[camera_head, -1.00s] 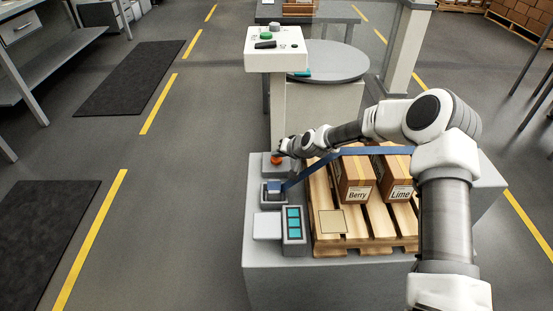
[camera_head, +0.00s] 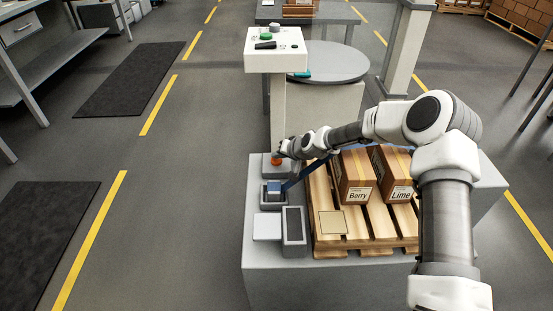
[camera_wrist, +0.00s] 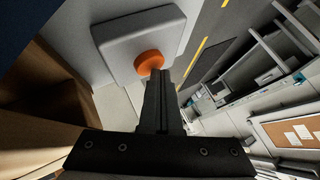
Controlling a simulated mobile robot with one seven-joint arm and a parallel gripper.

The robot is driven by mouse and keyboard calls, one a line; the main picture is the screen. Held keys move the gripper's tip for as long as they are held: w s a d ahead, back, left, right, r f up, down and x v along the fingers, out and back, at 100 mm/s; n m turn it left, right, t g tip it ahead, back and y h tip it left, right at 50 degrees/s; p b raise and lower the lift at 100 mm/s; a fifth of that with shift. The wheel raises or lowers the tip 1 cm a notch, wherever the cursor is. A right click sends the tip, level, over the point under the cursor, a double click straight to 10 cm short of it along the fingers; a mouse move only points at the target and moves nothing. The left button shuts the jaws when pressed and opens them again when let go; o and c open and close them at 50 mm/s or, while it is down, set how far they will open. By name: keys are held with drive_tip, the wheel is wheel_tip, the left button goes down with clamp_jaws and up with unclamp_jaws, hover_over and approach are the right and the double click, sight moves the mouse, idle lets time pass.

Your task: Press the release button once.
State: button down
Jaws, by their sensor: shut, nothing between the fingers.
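An orange button (camera_head: 277,161) stands on a grey box (camera_head: 268,173) at the far left corner of the grey platform. In the wrist view the orange button (camera_wrist: 149,61) stands out from its pale grey plate (camera_wrist: 118,50). My gripper (camera_head: 281,152) is at the button, with its fingers shut and empty. In the wrist view my fingertips (camera_wrist: 158,75) overlap the button's edge. I cannot tell whether they press it or only touch it. A blue strap (camera_head: 296,181) runs from a blue-topped fitting (camera_head: 274,188) toward the pallet, and my arm hides part of it.
The Berry box (camera_head: 357,197) and the Lime box (camera_head: 400,194) stand on a wooden pallet (camera_head: 330,246), right of the button. A dark display panel (camera_head: 293,226) and a pale plate (camera_head: 267,227) sit in front. A white control stand (camera_head: 276,60) rises behind.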

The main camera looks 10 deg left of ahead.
sight(278, 162)
drive_tip(key=shift+r, duration=0.65)
drive_tip(key=shift+r+p, duration=1.5)
drive_tip(key=shift+r, duration=1)
